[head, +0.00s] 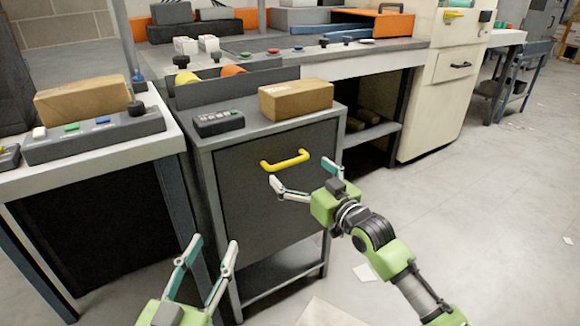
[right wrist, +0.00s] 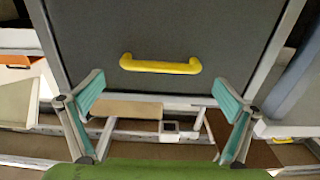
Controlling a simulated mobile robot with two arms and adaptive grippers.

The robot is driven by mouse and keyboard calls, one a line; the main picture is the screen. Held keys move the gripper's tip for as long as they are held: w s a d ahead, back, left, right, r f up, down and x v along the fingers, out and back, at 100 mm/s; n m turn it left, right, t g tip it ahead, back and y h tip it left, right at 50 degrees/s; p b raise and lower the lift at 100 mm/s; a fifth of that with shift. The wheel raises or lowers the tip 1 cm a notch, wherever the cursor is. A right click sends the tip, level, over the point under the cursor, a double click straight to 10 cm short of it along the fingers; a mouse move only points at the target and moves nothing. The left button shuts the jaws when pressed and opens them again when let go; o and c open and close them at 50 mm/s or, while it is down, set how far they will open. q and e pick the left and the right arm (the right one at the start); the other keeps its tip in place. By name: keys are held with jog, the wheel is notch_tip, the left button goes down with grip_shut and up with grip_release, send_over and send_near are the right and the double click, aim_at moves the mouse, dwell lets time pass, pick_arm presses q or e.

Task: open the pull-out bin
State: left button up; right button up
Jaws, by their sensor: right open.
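The pull-out bin (head: 243,200) has a dark grey front set in a light grey frame and looks closed. Its yellow bar handle (head: 285,160) sits high on the front. The handle also shows in the right wrist view (right wrist: 160,65), beyond and between the fingertips. My right gripper (head: 298,173) is open and empty, just in front of the handle and apart from it. Its teal-padded fingers also show in the right wrist view (right wrist: 160,84). My left gripper (head: 214,243) is open and empty, low in front of the bin's left side.
A cardboard box (head: 297,99) and a dark button device (head: 218,123) lie on the bin unit's top. A workbench (head: 110,148) stands close on the left. A cream cabinet (head: 445,90) stands behind right. The floor (head: 480,210) at right is mostly clear.

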aim_at(291, 164)
jog(key=b+x, duration=0.1)
jog(key=x, duration=0.3)
jog(key=shift+w+a+f, duration=0.1)
jog(key=shift+w+a, duration=0.05)
jog(key=shift+w, duration=0.1)
pick_arm(q)
notch_tip(291, 164, up, 8)
jog(key=s+t+h, duration=0.1)
jog(key=s+t, duration=0.1)
jog(key=t, duration=0.2)
jog(key=shift+s+d+h, duration=0.25)
jog(key=shift+h, duration=0.05)
pick_arm(e)
jog(key=shift+w+a, duration=0.2)
jog(key=shift+w, duration=0.1)
pick_arm(q)
jog(key=shift+r, duration=0.1)
